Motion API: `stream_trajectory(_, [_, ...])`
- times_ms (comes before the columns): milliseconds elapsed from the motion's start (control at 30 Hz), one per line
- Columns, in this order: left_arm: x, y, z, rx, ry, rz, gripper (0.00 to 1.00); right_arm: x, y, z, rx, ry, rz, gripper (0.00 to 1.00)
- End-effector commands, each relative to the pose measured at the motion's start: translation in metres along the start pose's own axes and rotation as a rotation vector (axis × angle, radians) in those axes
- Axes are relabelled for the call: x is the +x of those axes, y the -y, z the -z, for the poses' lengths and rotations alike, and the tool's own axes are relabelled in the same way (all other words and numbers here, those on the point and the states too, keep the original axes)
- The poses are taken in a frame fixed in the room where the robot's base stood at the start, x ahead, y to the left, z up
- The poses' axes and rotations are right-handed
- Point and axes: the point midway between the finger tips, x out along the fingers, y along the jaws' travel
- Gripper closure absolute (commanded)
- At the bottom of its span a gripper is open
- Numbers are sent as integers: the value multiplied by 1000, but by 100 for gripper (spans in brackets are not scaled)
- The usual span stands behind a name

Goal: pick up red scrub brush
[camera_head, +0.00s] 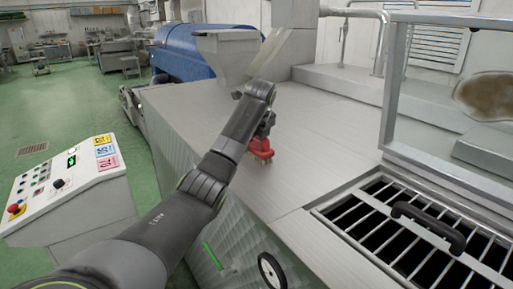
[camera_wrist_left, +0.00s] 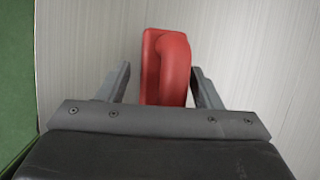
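The red scrub brush (camera_head: 261,149) sits on the grey metal top of the machine, just beyond the end of my left arm in the head view. In the left wrist view the red brush (camera_wrist_left: 166,62) lies between the two fingers of my left gripper (camera_wrist_left: 160,84). The fingers are apart, with a gap visible on each side of the brush, wider on the left. In the head view my left gripper (camera_head: 264,134) is right above the brush and partly hides it. My right gripper is in neither view.
A metal grate (camera_head: 420,250) with a black handle (camera_head: 428,227) is at the right. A control panel (camera_head: 68,178) stands at the left. A hopper (camera_head: 228,52) and a blue tank (camera_head: 185,50) are behind. The metal top (camera_head: 320,130) around the brush is clear.

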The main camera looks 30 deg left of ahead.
Motion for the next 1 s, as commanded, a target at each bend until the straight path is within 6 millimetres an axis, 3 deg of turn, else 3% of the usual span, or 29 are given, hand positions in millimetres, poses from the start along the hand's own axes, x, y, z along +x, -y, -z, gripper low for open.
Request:
stream_trajectory(33, [0,0,0,0,0,0,48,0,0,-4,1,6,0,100])
stream_trajectory(300, [0,0,0,0,0,-1,80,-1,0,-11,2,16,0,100])
stream_trajectory(667, [-3,1,-2,-1,-1,-2,81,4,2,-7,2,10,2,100])
stream_trajectory(1000, [-48,11,-20,-3,1,4,81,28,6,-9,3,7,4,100])
